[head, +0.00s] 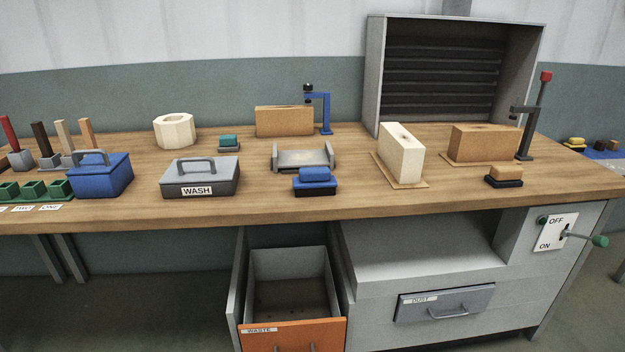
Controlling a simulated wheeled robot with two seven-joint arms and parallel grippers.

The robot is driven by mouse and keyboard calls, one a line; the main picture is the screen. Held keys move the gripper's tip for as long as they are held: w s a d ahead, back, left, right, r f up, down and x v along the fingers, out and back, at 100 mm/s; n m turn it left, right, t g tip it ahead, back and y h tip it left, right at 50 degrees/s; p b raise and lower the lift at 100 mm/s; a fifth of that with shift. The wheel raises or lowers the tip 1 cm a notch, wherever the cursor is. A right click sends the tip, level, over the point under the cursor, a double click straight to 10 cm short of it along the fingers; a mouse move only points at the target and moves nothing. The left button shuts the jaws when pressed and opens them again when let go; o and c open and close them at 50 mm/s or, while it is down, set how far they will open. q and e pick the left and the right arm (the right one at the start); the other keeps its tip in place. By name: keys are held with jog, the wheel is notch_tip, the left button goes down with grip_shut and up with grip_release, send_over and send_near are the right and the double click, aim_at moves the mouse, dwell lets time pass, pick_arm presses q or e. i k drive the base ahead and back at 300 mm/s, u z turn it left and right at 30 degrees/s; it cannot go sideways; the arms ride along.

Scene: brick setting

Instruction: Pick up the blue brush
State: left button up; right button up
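The blue brush (315,175) lies on the wooden workbench (250,205) near its front edge, a little right of the middle in the head view. It has a blue upper part and a dark base. Neither of my grippers is in view.
A pale brick (400,155) and a tan-topped brush (505,174) stand right. Behind are a brown brick (283,122) and a blue clamp (326,112). Below, the orange-fronted WASTE drawer (290,338) is open.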

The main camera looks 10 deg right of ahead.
aim_at(311, 181)
jog(key=u, duration=4.25)
jog(key=k, duration=2.05)
jog(key=z, duration=0.9)
